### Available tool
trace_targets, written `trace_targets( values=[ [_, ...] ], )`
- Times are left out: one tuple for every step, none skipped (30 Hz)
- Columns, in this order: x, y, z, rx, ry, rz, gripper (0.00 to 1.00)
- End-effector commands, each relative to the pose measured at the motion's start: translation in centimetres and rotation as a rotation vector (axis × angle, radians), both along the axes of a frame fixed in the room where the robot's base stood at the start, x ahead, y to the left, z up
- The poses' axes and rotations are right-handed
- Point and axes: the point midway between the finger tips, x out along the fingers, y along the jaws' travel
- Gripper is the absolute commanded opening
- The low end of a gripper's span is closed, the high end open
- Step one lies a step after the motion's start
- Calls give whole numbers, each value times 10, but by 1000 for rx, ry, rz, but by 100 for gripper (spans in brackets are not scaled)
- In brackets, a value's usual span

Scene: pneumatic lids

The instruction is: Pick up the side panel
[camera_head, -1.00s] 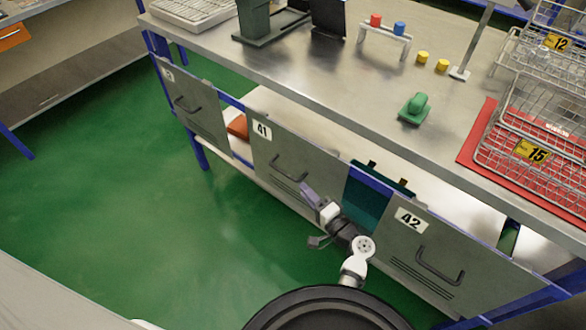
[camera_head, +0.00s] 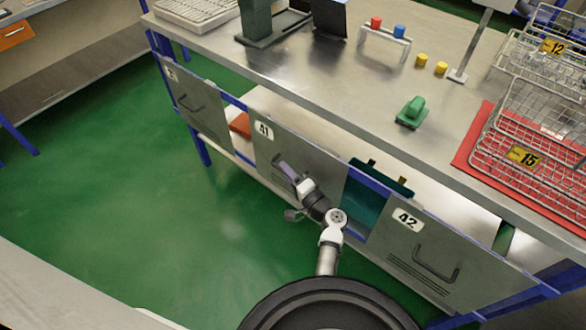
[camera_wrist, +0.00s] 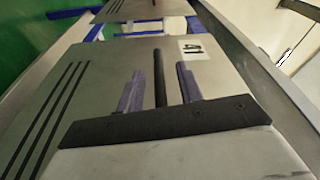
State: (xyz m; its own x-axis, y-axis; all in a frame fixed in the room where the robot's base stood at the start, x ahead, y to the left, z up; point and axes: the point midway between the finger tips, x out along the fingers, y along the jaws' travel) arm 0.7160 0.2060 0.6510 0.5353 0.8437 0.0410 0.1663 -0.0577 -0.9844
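The grey side panel marked 41 (camera_head: 325,172) hangs upright on the front of the workbench; it fills much of the wrist view (camera_wrist: 85,85). Its dark bar handle (camera_wrist: 158,70) lies between the two purple fingers of my gripper (camera_wrist: 159,88), with a gap on each side. In the head view my gripper (camera_head: 288,171) is in front of panel 41 and covers most of its handle. The fingers are open around the handle and not closed on it. Contact in depth cannot be told.
Panel 42 (camera_head: 450,240) is to the right, and another grey panel (camera_head: 196,108) to the left. A teal bin (camera_head: 365,205) shows in the gap beside panel 41. Wire baskets (camera_head: 545,110) stand on a red mat on the steel worktop (camera_head: 330,80). Green floor (camera_head: 130,190) is clear at left.

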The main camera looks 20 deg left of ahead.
Motion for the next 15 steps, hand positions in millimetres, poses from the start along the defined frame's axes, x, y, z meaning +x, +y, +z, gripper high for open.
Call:
trace_targets(
  values=[
    [0, 0, 0, 0, 0, 0, 31],
    [0, 0, 0, 0, 0, 0, 27],
    [0, 0, 0, 0, 0, 0, 22],
    [0, 0, 0, 0, 0, 0, 18],
    [0, 0, 0, 0, 0, 0, 14],
    [0, -1, 0, 0, 0, 0, 9],
    [0, -1, 0, 0, 0, 0, 5],
    [0, -1, 0, 0, 0, -1, 1],
    [0, -1, 0, 0, 0, -1, 0],
    [0, -1, 0, 0, 0, -1, 0],
    [0, -1, 0, 0, 0, -1, 0],
    [0, -1, 0, 0, 0, -1, 0],
    [1, -1, 2, 1, -4, -1, 0],
    [1, -1, 2, 1, -4, -1, 0],
    [1, -1, 2, 1, -4, -1, 0]
  ],
)
